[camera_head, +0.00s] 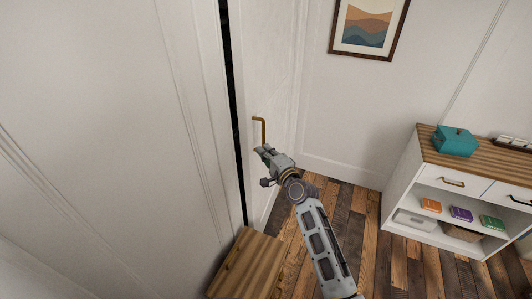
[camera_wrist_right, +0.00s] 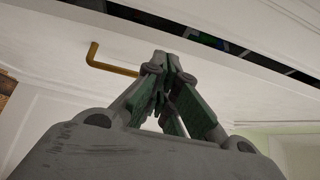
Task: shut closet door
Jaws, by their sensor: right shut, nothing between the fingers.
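The white closet door (camera_head: 275,75) stands ajar, with a dark gap (camera_head: 235,110) along its left edge. Its brass handle (camera_head: 262,130) is an angled bar on the door face, and it also shows in the right wrist view (camera_wrist_right: 108,65). My right gripper (camera_head: 262,155) is shut and empty, just below the handle in the head view. In the wrist view its closed fingertips (camera_wrist_right: 165,62) point at the white door face, beside the handle and not around it. I cannot tell whether they touch the door. My left gripper is not in view.
A low wooden-topped piece (camera_head: 245,262) stands at the foot of the gap, left of my right arm. A white cabinet (camera_head: 399,185) with a teal box (camera_head: 455,141) stands at right. Plank floor (camera_head: 350,215) between them is clear. A framed picture (camera_head: 367,25) hangs behind.

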